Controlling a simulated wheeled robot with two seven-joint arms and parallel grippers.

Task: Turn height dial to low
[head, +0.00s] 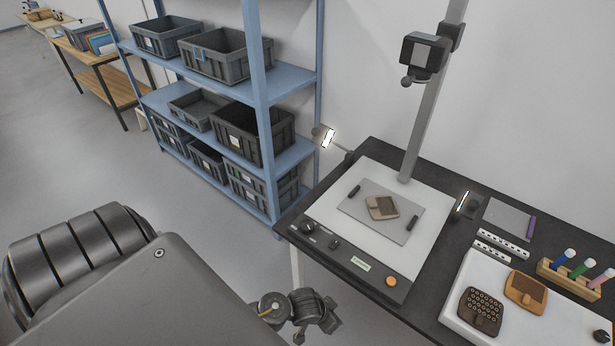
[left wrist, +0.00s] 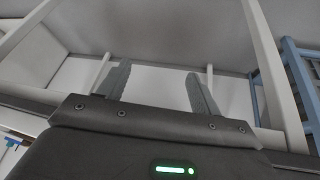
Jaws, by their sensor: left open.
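The copy stand's front panel (head: 360,264) carries a larger black dial (head: 308,227) at its left end and a smaller dark knob (head: 335,243) beside it. Their labels are too small to read, so I cannot tell which is the height dial or its setting. An orange button (head: 391,281) sits at the panel's right end. My left gripper (left wrist: 160,90) shows in the left wrist view with two grey fingers apart and nothing between them. My right gripper is not seen.
A sherd (head: 382,208) lies on the stand's grey plate (head: 350,212), under a camera (head: 425,54) on a column. A blue shelf (head: 262,100) with grey crates stands left of the dark table (head: 432,299).

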